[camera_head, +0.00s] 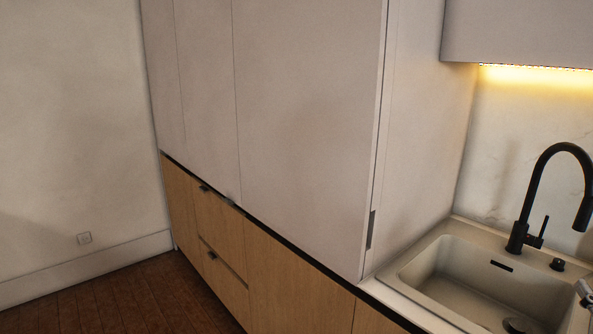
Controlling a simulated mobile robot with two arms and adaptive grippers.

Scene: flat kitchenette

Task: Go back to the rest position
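My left gripper is not in view. A small grey metallic part (585,292) is cut off by the right edge, over the sink's right side. It looks like a part of my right gripper, but too little shows to be sure. Whether it is open, shut or holding something cannot be told.
A tall white cabinet (300,120) stands in the middle above wooden lower fronts (285,280). A beige sink (440,285) with a black faucet (530,210) is at right, under a lit wall cabinet (525,30). Free brown floor (130,300) lies at lower left, by the wall (70,120).

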